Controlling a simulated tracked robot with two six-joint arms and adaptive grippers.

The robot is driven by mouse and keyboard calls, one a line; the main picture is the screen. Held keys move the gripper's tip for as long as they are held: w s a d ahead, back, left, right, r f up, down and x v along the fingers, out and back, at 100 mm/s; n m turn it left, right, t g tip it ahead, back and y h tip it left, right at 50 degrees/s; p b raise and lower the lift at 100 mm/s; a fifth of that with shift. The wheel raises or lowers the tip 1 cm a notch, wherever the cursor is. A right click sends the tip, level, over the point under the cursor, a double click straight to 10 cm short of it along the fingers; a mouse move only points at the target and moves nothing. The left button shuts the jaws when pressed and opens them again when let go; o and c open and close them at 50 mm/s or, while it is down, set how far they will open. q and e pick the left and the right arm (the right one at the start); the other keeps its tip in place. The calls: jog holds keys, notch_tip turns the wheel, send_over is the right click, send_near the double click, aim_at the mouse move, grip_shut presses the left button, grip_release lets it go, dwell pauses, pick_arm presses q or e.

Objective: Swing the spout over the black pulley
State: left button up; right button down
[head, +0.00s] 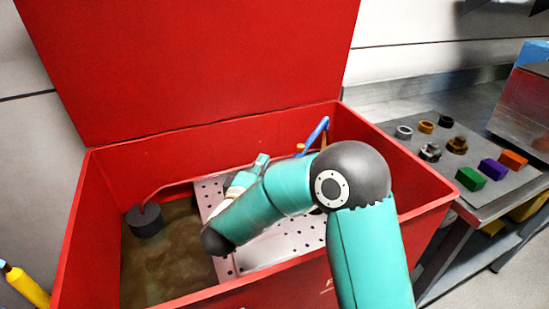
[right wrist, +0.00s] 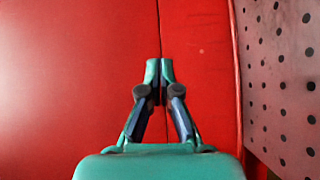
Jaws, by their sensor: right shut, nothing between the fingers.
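A dark round block (head: 146,221), which may be the black pulley, sits at the left of the red basin on a murky brown floor. A thin reddish tube (head: 178,184), perhaps the spout, runs along the back wall and bends down at the block's top; whether they touch I cannot tell. My right gripper (head: 263,158) is beyond my bent forearm, near the back wall. In the right wrist view, its fingers (right wrist: 160,70) are shut and empty, with plain red wall ahead. My arm hides part of the tube and basin. My left gripper is out of view.
A perforated pale plate (head: 285,248) covers the basin's right part. A blue-handled thing (head: 318,132) stands at its back right corner. The raised red lid (head: 200,65) closes off the back. A right-hand bench holds a grey mat (head: 408,158) with several rings and coloured blocks.

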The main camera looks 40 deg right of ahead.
jog(key=d, duration=0.9)
jog(key=shift+d, duration=0.3)
jog(key=shift+w, duration=0.1)
